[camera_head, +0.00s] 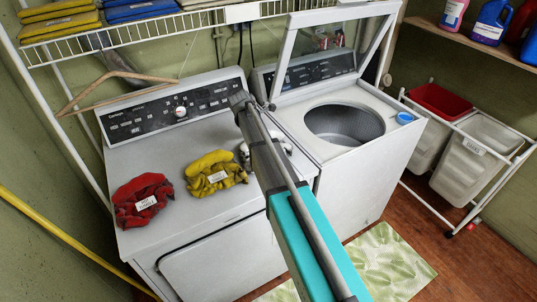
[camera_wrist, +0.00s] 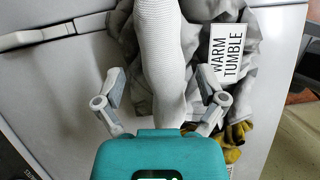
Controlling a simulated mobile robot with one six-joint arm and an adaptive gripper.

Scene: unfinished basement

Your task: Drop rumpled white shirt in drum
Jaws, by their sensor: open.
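The rumpled white shirt (camera_head: 286,143) lies on the dryer top, mostly hidden behind my arm in the head view. In the wrist view, greyish-white cloth (camera_wrist: 255,95) with a "WARM TUMBLE" tag lies under my gripper. My gripper (camera_wrist: 160,82) is open, its two fingers apart. A pale ribbed length (camera_wrist: 165,60) runs between the fingers; I cannot tell whether it belongs to the shirt or touches them. The drum (camera_head: 345,125) is open in the washer to the right, with the lid (camera_head: 335,40) raised.
A red rumpled garment (camera_head: 143,198) and a yellow one (camera_head: 212,173) lie left on the dryer (camera_head: 165,245). A blue cap (camera_head: 405,117) sits on the washer's right edge. A wire shelf with folded cloths hangs above left. A bin rack (camera_head: 475,150) stands at right.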

